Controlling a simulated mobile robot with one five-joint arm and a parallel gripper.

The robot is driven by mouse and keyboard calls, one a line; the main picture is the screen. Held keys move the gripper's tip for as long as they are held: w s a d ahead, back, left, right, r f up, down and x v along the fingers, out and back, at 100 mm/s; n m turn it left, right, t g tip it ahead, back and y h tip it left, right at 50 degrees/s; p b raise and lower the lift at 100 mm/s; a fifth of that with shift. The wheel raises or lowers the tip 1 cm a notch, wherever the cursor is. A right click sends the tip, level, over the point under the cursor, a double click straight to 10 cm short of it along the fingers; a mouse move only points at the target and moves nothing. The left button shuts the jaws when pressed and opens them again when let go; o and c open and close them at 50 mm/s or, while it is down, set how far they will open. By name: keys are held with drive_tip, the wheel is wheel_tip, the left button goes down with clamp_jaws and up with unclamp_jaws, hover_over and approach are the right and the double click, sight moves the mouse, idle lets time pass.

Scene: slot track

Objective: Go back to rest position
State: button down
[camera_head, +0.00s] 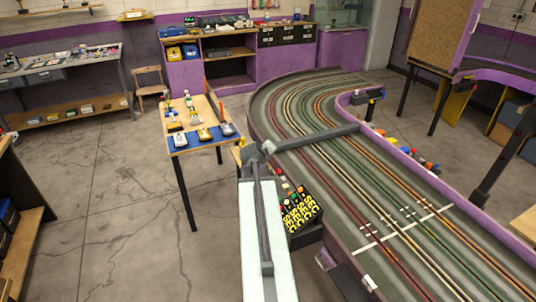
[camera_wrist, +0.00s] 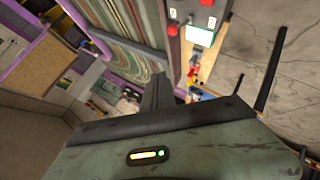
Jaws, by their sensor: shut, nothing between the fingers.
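My gripper (camera_wrist: 158,88) shows in the wrist view as a dark narrow shape pointing up the picture from my wrist housing. Its fingers are together, with nothing seen between them. In the head view my pale arm reaches up from the bottom middle, beside the slot track (camera_head: 333,152). I cannot make out the fingers clearly there. The track also shows at the upper left of the wrist view (camera_wrist: 112,40), tilted.
A small table (camera_head: 178,141) with several model cars stands left of my arm. Bare floor (camera_head: 120,215) lies left of my arm.

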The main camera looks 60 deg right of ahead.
drive_tip(key=w+a+f+n+t+y, duration=0.1)
drive_tip(key=w+a+n, duration=0.1)
drive_tip(key=w+a, duration=0.65)
drive_tip(key=w+a+f+n+t+y, duration=0.15)
drive_tip(key=w+a, duration=0.45)
drive_tip(key=a, duration=0.6)
drive_tip(key=w+a+n+t+y, duration=0.1)
drive_tip(key=w+a+n, duration=0.1)
drive_tip(key=w+a, duration=0.7)
drive_tip(key=s+a+f+g+y, duration=0.1)
drive_tip(key=s+a+f+y, duration=0.1)
drive_tip(key=a, duration=0.7)
drive_tip(key=s+a+f+g+y, duration=0.1)
drive_tip(key=a+f, duration=0.1)
drive_tip(key=a, duration=0.7)
drive_tip(key=s+a+f+g+y, duration=0.1)
drive_tip(key=s+a+f+y, duration=0.1)
drive_tip(key=a, duration=0.8)
drive_tip(key=s+a+f+m+g+y, duration=0.1)
drive_tip(key=s+a+m+g, duration=0.1)
drive_tip(key=s, duration=0.6)
drive_tip(key=shift+s+a+g, duration=0.25)
drive_tip(key=shift+a+g, duration=0.45)
drive_tip(key=shift+g, duration=0.15)
drive_tip(key=shift+y, duration=0.25)
